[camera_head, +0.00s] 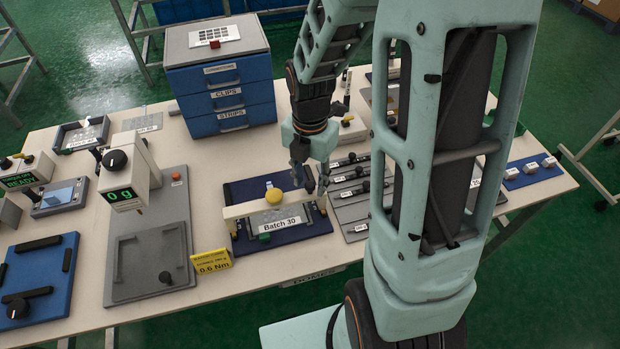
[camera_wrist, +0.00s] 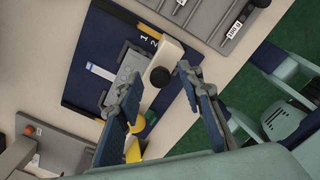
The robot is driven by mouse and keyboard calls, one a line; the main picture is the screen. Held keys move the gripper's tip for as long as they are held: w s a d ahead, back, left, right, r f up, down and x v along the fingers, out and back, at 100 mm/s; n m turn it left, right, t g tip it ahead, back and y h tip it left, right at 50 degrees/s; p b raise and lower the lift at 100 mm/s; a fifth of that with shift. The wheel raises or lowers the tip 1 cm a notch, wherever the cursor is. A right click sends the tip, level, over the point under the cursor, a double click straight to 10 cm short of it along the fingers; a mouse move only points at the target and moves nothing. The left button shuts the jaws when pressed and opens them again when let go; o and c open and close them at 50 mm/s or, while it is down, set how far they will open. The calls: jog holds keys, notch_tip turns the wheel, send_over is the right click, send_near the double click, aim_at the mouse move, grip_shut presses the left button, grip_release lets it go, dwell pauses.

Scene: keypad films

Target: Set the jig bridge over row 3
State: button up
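The jig (camera_head: 290,236) is a dark blue board with a grey plate labelled Batch 30; it also shows in the wrist view (camera_wrist: 88,50). The cream jig bridge (camera_head: 240,209) spans the board and has a round yellow knob (camera_head: 273,195). In the wrist view its cream end (camera_wrist: 165,48) lies beside the printed numbers 1 and 2, with a black knob (camera_wrist: 160,77) near it. No number 3 is readable. My gripper (camera_wrist: 157,82) is open, its fingers apart on either side of the black knob. In the head view my gripper (camera_head: 309,181) is above the bridge's right end; contact cannot be told.
Grey strip trays (camera_head: 350,207) lie close on the right. A blue drawer cabinet (camera_head: 222,90) stands behind.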

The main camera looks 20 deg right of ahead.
notch_tip(320, 180, up, 12)
dwell(0.7)
